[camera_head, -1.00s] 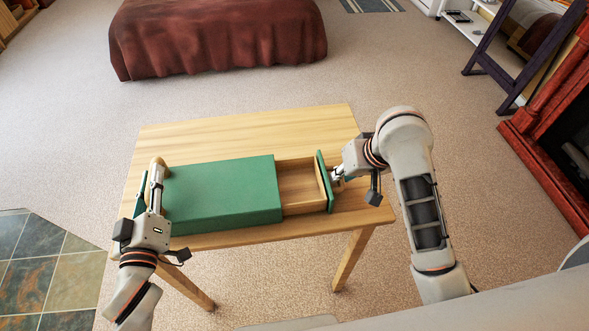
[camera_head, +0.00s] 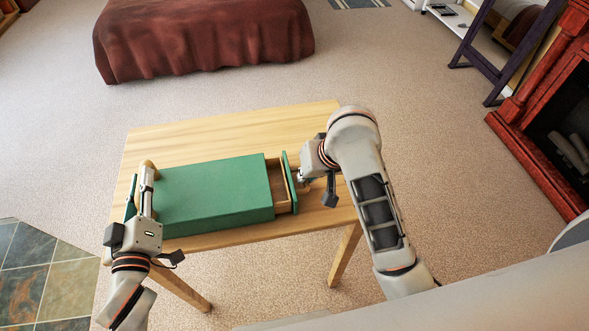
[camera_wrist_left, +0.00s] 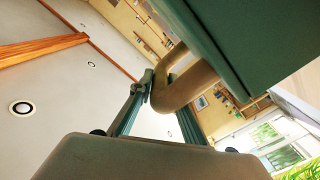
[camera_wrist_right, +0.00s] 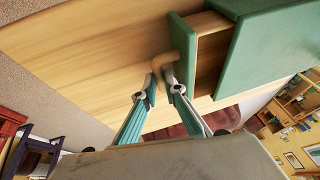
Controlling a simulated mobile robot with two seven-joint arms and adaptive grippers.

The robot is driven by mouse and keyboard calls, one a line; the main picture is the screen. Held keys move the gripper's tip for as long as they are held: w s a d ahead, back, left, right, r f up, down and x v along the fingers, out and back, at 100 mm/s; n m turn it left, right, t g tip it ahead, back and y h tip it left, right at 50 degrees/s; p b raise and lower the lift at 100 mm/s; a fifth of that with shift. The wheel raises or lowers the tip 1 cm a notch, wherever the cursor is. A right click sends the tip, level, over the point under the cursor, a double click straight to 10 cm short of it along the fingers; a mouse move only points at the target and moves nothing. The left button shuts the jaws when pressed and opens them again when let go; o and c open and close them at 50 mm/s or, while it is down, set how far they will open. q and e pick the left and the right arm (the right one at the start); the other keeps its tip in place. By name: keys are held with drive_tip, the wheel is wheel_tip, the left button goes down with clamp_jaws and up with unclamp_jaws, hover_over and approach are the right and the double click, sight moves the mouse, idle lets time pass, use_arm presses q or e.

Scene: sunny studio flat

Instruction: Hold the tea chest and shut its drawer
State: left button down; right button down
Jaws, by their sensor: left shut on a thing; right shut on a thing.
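The green tea chest (camera_head: 213,193) lies on the wooden table. Its drawer (camera_head: 279,187) stands a little way out on the right side; the green drawer front and part of the wooden inside show. My left gripper (camera_head: 149,178) is at the chest's left end, shut on a wooden handle (camera_wrist_left: 184,84) there. My right gripper (camera_head: 304,178) is at the drawer front, shut on the wooden drawer knob (camera_wrist_right: 164,64). In the right wrist view a gap between drawer front (camera_wrist_right: 184,70) and chest body (camera_wrist_right: 262,50) is visible.
The table (camera_head: 240,122) has free room behind the chest and a narrow strip in front. A brown-covered bed (camera_head: 205,40) stands beyond it. A red fireplace surround (camera_head: 530,130) and a dark ladder-like frame (camera_head: 490,60) are at the right.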

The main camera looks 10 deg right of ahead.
drive_tip(key=shift+a, duration=0.4)
drive_tip(key=c, duration=2.4)
unclamp_jaws()
drive_tip(key=shift+o, duration=0.2)
drive_tip(key=shift+d, duration=0.1)
drive_tip(key=shift+s+r, duration=0.25)
drive_tip(key=shift+r, duration=0.35)
drive_tip(key=s+d, duration=0.5)
drive_tip(key=s, duration=0.6)
drive_tip(key=shift+d, duration=0.1)
